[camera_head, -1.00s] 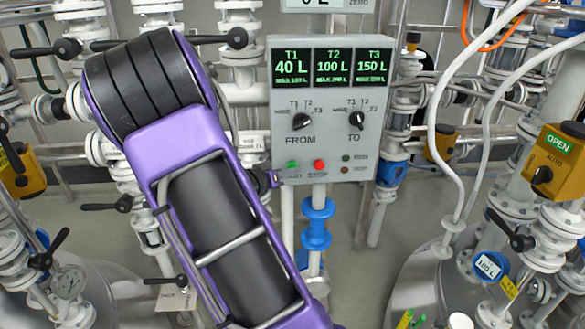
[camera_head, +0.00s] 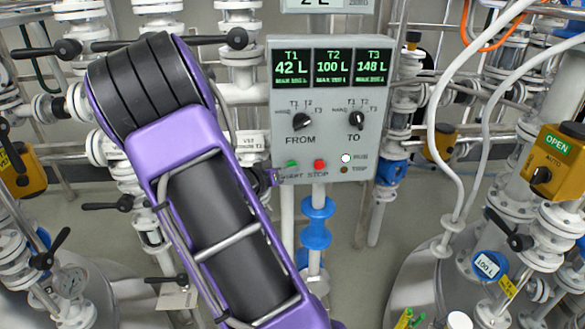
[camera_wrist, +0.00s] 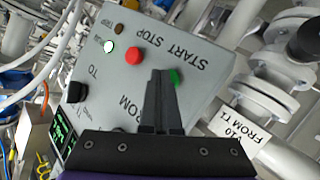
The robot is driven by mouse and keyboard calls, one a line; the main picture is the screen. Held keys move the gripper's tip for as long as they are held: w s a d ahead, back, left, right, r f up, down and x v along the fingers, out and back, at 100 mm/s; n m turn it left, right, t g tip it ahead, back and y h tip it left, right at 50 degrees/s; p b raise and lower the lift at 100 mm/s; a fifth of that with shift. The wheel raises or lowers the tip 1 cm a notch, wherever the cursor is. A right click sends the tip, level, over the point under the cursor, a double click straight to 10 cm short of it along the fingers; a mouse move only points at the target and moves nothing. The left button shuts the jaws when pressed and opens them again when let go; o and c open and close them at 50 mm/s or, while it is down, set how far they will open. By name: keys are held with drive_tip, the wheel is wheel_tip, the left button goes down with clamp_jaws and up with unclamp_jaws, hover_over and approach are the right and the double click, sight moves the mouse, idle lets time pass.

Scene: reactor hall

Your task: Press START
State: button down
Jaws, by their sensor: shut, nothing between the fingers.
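The grey control panel (camera_head: 330,95) faces me; the wrist view shows it upside down. The green START button (camera_head: 292,163) is low on its left side and also shows in the wrist view (camera_wrist: 174,77). The red STOP button (camera_head: 320,165) is just right of it. My gripper (camera_wrist: 163,74) is shut and empty, its fingertips at the START button and partly covering it in the wrist view. I cannot tell whether they touch it. The upper lamp (camera_head: 346,158) beside STOP is lit white. The screens read T1 42 L, T2 100 L, T3 148 L.
The FROM knob (camera_head: 302,121) and TO knob (camera_head: 356,120) sit above the buttons. Pipes and valves crowd both sides. A white hose (camera_head: 440,120) hangs right of the panel. A yellow OPEN/AUTO box (camera_head: 555,160) is at the far right.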

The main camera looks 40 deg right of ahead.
drive_tip(key=shift+s+a+p, duration=0.35)
drive_tip(key=shift+s+a, duration=0.15)
drive_tip(key=shift+s, duration=0.25)
drive_tip(key=shift+s+a+p, duration=0.25)
drive_tip(key=shift+s+a, duration=0.2)
drive_tip(key=shift+s, duration=0.25)
drive_tip(key=shift+s+a+p, duration=0.25)
drive_tip(key=shift+s+a, duration=0.15)
drive_tip(key=shift+s, duration=0.35)
drive_tip(key=shift+s+a+p, duration=0.25)
drive_tip(key=shift+s+a, duration=0.2)
drive_tip(key=shift+s, duration=0.25)
